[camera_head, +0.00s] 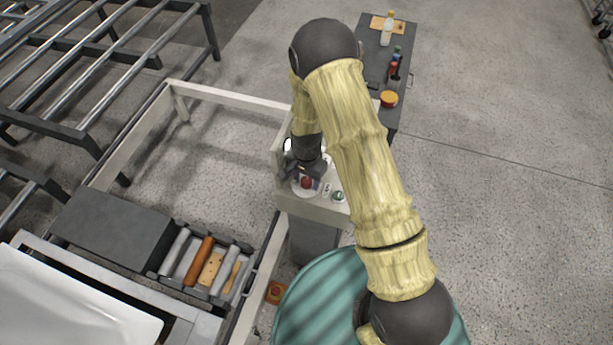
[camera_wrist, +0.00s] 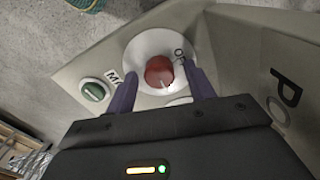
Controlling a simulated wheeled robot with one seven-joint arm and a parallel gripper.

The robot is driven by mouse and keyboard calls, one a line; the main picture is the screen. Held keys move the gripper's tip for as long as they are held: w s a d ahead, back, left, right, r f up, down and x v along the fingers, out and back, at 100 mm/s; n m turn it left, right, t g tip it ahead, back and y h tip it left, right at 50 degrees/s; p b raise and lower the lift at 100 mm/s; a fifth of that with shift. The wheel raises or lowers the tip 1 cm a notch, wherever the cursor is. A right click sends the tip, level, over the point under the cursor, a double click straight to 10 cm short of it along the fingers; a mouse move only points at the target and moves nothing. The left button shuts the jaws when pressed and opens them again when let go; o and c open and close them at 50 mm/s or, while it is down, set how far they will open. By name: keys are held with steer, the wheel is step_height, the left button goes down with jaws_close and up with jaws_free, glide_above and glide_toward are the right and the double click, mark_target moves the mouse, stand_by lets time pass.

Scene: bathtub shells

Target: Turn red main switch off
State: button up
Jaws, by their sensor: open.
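The red main switch (camera_wrist: 159,72) is a round red knob with a white pointer mark, set in a white round plate (camera_wrist: 143,50) on a pale panel. In the wrist view my gripper (camera_wrist: 162,82) is open, with one dark finger on each side of the knob. I cannot tell whether the fingers touch it. In the head view the red switch (camera_head: 306,182) shows just below my gripper (camera_head: 305,172). Lettering beside the plate is partly hidden by the fingers.
A green knob (camera_wrist: 94,90) sits on the same panel, left of the red switch in the wrist view. A raised pale wall (camera_wrist: 240,60) stands close on the right. A dark table (camera_head: 372,50) with bottles is behind, and a tray of tools (camera_head: 203,285) lies lower left.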

steer(key=c, duration=1)
steer(key=shift+n+b, duration=0.35)
steer(key=shift+n, duration=0.05)
steer(key=n+b, duration=0.2)
steer(key=n, duration=0.1)
steer(key=shift+w+a+n, duration=0.1)
steer(key=shift+n, duration=0.2)
steer(key=n+b, duration=0.2)
steer(key=n, duration=0.2)
steer(key=n+b, duration=0.1)
steer(key=n, duration=0.4)
steer(key=n+b, duration=0.1)
steer(key=n, duration=0.3)
steer(key=shift+r+n, duration=0.1)
steer(key=shift+n, duration=0.2)
steer(key=shift+a, duration=0.1)
